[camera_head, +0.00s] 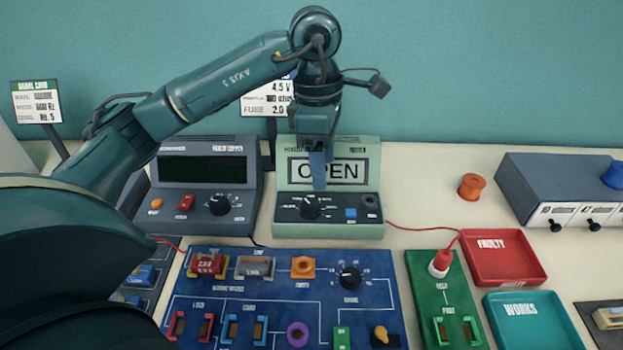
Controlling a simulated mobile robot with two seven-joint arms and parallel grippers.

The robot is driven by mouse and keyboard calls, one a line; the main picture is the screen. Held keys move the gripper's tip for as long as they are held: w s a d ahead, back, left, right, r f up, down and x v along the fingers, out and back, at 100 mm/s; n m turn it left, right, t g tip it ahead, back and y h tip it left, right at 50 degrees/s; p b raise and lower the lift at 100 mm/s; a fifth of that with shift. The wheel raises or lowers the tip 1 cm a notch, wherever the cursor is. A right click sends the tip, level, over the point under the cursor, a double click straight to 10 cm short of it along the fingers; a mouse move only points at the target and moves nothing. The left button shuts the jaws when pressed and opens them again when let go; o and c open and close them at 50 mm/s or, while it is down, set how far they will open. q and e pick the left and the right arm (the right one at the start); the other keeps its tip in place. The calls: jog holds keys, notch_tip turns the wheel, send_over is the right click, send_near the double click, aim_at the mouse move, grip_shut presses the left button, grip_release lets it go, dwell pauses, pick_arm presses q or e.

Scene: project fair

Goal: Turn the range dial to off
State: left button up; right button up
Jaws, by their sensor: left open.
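A pale green meter (283,228) stands at the back middle, and its display (345,171) reads OPEN. A black dial (312,206) with a ring of small labels sits on its front panel. The labels are too small to read, so I cannot tell the dial's setting. My left gripper (319,186) points down in front of the display, just above the dial. It is open and empty, seen nearly edge-on, and looks apart from the dial. It hides part of the display. My right gripper is out of view.
A grey instrument (213,172) stands left of the meter. A blue circuit board (240,297) with another black dial (349,277) lies in front. To the right are a green tester board (420,285), a red FAULTY tray (505,260), a teal WORKS tray (535,325) and an orange spool (471,186).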

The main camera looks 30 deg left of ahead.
aim_at(311, 204)
pick_arm(q)
jog(key=shift+y, duration=0.7)
jog(key=a+f, duration=0.1)
jog(key=f, duration=0.3)
jog(key=a+f+p, duration=0.1)
jog(key=f, duration=0.2)
jog(key=w+a+f, duration=0.1)
jog(key=f, duration=0.3)
jog(key=shift+f, duration=0.3)
jog(key=shift+c, duration=0.5)
jog(key=c, duration=0.9)
